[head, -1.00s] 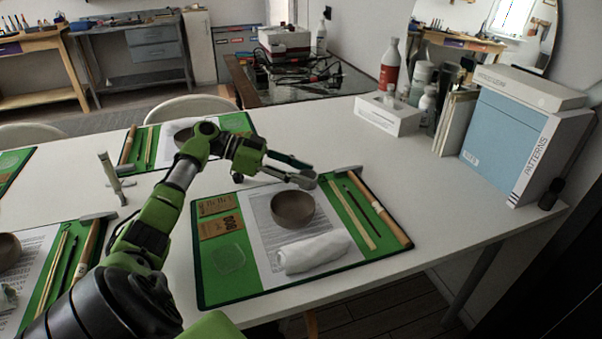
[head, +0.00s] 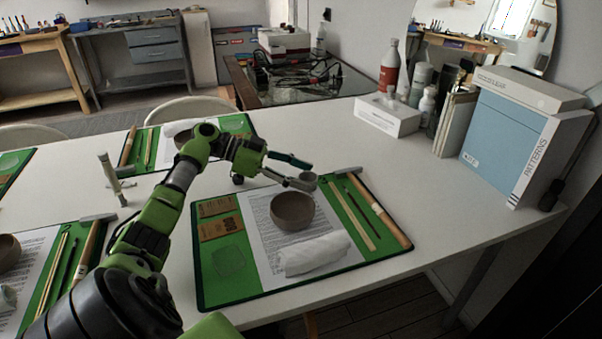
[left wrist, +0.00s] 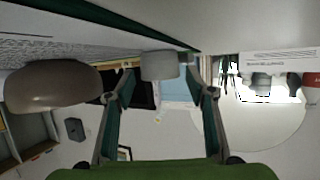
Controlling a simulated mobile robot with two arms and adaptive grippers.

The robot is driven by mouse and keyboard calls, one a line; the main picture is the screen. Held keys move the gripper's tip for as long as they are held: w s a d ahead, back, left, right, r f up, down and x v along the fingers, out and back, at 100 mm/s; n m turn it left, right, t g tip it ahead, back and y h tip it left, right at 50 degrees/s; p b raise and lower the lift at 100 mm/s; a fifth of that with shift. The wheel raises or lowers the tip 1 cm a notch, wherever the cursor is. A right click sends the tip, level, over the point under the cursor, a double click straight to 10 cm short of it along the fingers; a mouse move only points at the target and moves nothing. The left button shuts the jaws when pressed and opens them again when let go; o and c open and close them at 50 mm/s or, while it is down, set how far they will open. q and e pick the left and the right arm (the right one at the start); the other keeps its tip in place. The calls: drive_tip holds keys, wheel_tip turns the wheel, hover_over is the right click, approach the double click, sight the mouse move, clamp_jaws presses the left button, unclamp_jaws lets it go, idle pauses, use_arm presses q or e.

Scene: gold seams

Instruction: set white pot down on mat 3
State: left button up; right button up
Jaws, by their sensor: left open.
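A small grey-white pot (head: 308,179) stands upright at the back edge of the front green mat (head: 213,284), behind the brown bowl (head: 292,211). I take this mat to be mat 3, but no number shows. My left gripper (head: 303,175) is open, its fingers just left of the pot and partly in front of it. In the left wrist view the pot (left wrist: 162,66) appears beyond and between the two spread fingertips, with no finger closed on it. The brown bowl (left wrist: 50,86) is off to the left there. My right gripper is not in view.
The mat also holds a rolled white towel (head: 312,254), a printed sheet, brown cards and wooden tools (head: 380,212). A hammer (head: 347,170) lies by its back right corner. A white box (head: 387,115) and bottles stand farther back. The table between is clear.

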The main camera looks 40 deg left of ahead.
use_arm(q)
drive_tip(key=shift+s+d+f+p, duration=0.1)
drive_tip(key=shift+d+f+p, duration=0.15)
drive_tip(key=shift+p, duration=0.15)
drive_tip(key=shift+s+a+r, duration=0.2)
drive_tip(key=shift+s+a, duration=0.2)
drive_tip(key=shift+a, duration=0.35)
drive_tip(key=v, duration=1)
drive_tip(key=shift+w+r, duration=0.2)
drive_tip(key=shift+r, duration=0.15)
drive_tip(key=shift+s+a+r, duration=0.2)
drive_tip(key=shift+a, duration=0.05)
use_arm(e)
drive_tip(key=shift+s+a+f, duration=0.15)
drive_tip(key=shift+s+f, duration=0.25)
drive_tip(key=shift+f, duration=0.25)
